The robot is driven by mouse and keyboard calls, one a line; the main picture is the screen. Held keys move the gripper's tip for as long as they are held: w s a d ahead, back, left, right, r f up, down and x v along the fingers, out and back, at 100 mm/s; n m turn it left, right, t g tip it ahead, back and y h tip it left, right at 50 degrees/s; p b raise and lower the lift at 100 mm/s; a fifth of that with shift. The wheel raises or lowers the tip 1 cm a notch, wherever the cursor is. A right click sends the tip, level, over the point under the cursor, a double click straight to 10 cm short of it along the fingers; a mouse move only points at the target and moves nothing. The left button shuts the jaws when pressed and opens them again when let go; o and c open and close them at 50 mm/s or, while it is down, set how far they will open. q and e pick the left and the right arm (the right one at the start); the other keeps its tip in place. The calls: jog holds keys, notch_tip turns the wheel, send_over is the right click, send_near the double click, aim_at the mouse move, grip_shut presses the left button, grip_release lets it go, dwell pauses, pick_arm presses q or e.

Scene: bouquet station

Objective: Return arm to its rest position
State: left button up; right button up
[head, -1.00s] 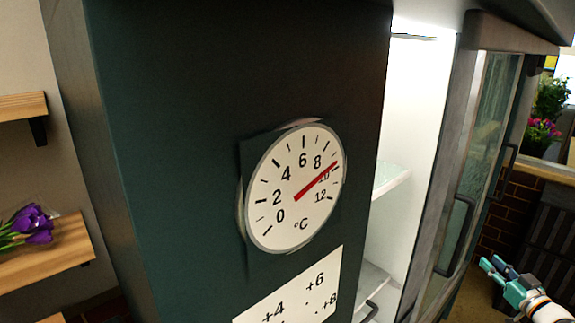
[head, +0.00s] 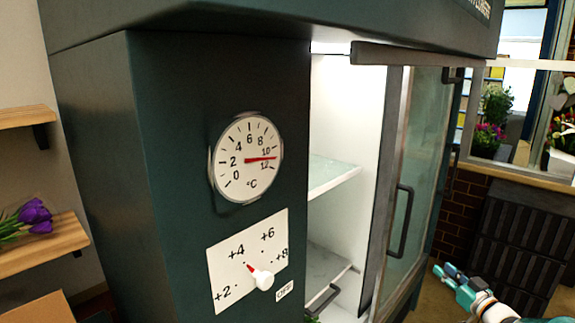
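My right gripper (head: 449,271) is at the lower right of the head view, in front of the flower cooler's glass door and low over the floor. Its two fingers stand slightly apart with nothing visible between them. It is clear of the cooler. My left gripper is not in view. The dark green cooler (head: 165,160) fills the middle. Its round thermometer (head: 240,180) has a red needle between 10 and 12. Below it, a white knob (head: 263,279) on a dial plate has its red pointer near +4.
The cooler's glass door (head: 415,180) stands open beside the lit interior, where a glass shelf (head: 330,174) shows. A wooden shelf (head: 45,245) with purple flowers (head: 30,217) is at left. Dark slatted crates (head: 515,235) stand at right by a brick wall.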

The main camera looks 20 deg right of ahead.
jog(key=s+a+f+m+g+y, duration=0.15)
jog(key=a+f+g, duration=0.25)
jog(key=a+f, duration=0.85)
jog(key=a+f+m+g+y, duration=0.1)
jog(key=a+f+m+g, duration=0.15)
jog(key=a+f, duration=0.95)
jog(key=s+a+f+n+g+y, duration=0.1)
jog(key=s+a+f+g, duration=0.15)
jog(key=s+a, duration=0.4)
jog(key=s+a+f+g, duration=0.1)
jog(key=s+a+g, duration=0.25)
jog(key=a, duration=0.65)
jog(key=s+a+f+n+g, duration=0.1)
jog(key=s+a, duration=0.3)
jog(key=s, duration=0.4)
jog(key=s+a+n+g+y, duration=0.1)
jog(key=s+a+g, duration=0.2)
jog(key=s, duration=0.5)
jog(key=shift+s+a+f+g+b, duration=0.35)
jog(key=shift+s+a+b, duration=0.05)
jog(key=shift+a, duration=0.3)
